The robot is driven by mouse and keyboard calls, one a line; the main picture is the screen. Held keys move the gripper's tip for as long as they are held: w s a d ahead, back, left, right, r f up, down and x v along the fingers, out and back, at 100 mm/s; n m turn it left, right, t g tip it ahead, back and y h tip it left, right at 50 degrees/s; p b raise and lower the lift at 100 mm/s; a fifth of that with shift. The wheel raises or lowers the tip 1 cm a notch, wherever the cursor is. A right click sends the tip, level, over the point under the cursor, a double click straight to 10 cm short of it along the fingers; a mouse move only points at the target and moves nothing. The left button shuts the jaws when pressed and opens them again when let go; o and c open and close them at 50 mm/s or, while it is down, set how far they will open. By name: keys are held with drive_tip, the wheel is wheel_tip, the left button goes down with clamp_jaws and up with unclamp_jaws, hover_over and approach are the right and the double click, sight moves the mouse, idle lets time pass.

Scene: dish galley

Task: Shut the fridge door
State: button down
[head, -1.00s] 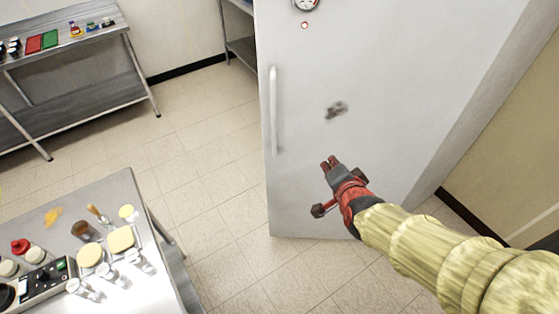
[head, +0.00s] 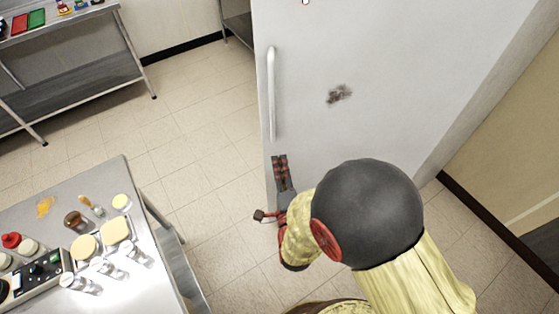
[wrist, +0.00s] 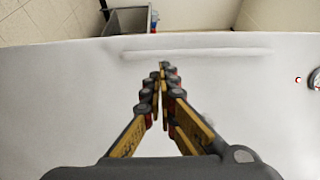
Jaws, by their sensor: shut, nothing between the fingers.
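The white fridge door (head: 390,60) fills the middle and right of the head view. Its vertical bar handle (head: 272,95) is near its left edge. A dark smudge marks the door right of the handle. My gripper (head: 280,158) is shut and empty, just below the handle's lower end near the door's left edge. In the wrist view the closed fingers (wrist: 163,70) point across the white door (wrist: 60,95) toward the handle (wrist: 195,54). I cannot tell whether the fingertips touch the door. My arm hides the door's lower part, and how far it stands open is unclear.
A steel table (head: 150,277) with jars, sponges and a control box stands at the lower left. A steel shelf bench (head: 75,55) with coloured trays is at the upper left. Tiled floor (head: 190,125) is clear between them and the door. A wall is at the right.

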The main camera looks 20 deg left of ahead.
sight(273, 128)
drive_tip(key=b+x, duration=0.1)
drive_tip(key=x, duration=1)
drive_tip(key=shift+w, duration=0.1)
